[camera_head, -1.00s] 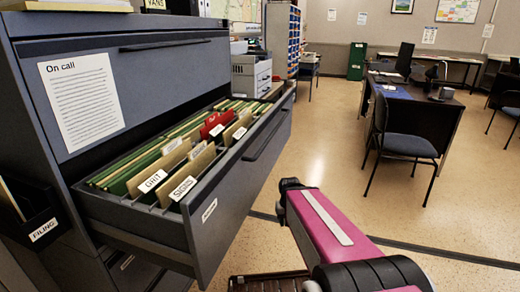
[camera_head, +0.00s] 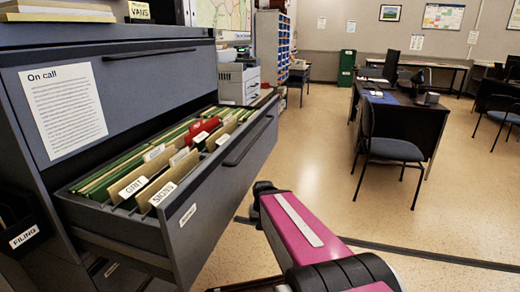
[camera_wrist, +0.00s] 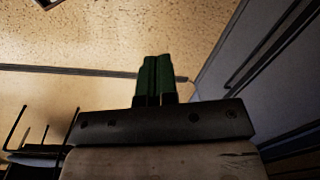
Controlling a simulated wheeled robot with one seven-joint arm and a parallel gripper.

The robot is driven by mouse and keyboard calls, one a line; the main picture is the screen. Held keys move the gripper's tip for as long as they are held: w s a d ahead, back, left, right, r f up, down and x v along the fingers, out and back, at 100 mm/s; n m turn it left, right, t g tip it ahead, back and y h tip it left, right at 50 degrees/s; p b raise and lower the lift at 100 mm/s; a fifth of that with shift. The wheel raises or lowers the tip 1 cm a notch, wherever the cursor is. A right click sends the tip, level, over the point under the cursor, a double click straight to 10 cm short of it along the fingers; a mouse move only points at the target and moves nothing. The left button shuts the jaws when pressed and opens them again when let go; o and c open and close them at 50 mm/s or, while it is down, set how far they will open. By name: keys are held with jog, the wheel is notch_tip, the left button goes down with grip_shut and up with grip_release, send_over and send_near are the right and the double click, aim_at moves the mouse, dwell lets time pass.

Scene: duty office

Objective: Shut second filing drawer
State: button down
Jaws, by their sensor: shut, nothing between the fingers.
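The second drawer (camera_head: 186,220) of the dark grey filing cabinet (camera_head: 30,75) stands pulled far out at the left of the head view. It holds green and tan folders with white tabs, and one red folder. A long dark handle (camera_head: 248,142) runs along its front. My gripper (camera_wrist: 155,60) shows in the wrist view, with its green fingers together and nothing between them. A grey face with dark slots (camera_wrist: 262,55) lies to the right of the fingers; the fingers look apart from it. The head view does not clearly show my gripper.
The top drawer (camera_head: 120,75), bearing an "On call" sheet, is shut. A black file holder (camera_head: 18,225) is at the cabinet's left. A printer (camera_head: 238,82) stands beyond the cabinet. A desk (camera_head: 415,125) and chair (camera_head: 393,150) stand at right, with open floor between.

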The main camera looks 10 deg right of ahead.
jog(key=w+d+r+m+y, duration=0.2)
jog(key=w+r+m+y, duration=0.15)
jog(key=w+m, duration=0.3)
jog(key=m+t+y, duration=0.9)
jog(key=m+y, duration=0.2)
jog(key=m, duration=0.5)
send_near(262, 143)
jog(key=x, duration=0.7)
jog(key=shift+w+a+f, duration=0.1)
jog(key=shift+w+f, duration=0.1)
jog(key=shift+w, duration=0.2)
jog(key=shift+a, duration=0.1)
jog(key=x, duration=3.8)
jog(key=shift+w+a, duration=0.15)
